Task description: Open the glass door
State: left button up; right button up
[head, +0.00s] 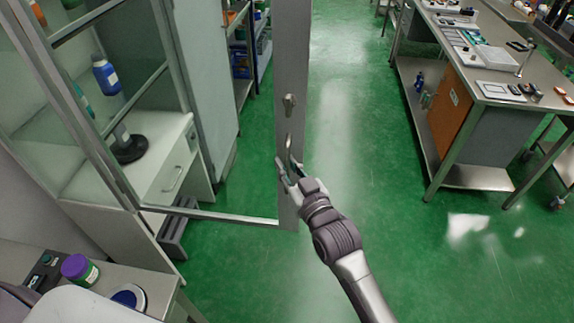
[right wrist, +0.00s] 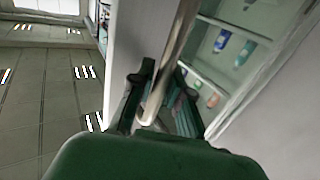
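The glass door (head: 292,60) has a pale metal frame, with its wide upright stile near the middle of the head view and its bottom rail (head: 225,217) above the green floor. A curved metal handle (head: 290,150) sits on the stile below a small lock fitting (head: 289,103). My right gripper (head: 287,172) is at the handle's lower end. In the right wrist view, its dark green fingers (right wrist: 163,78) lie on either side of the handle bar (right wrist: 162,85) and look closed on it. My left gripper is not in view.
A bench (head: 480,95) with an orange panel stands at the right. A counter (head: 150,292) with a purple-lidded jar (head: 80,268) is at the lower left. A white drawer cabinet (head: 160,180) stands at the left behind glass. The green floor (head: 400,240) between door and bench is clear.

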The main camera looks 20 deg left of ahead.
jog(key=shift+o, duration=1.3)
jog(key=shift+d+f, duration=0.1)
jog(key=v, duration=1.2)
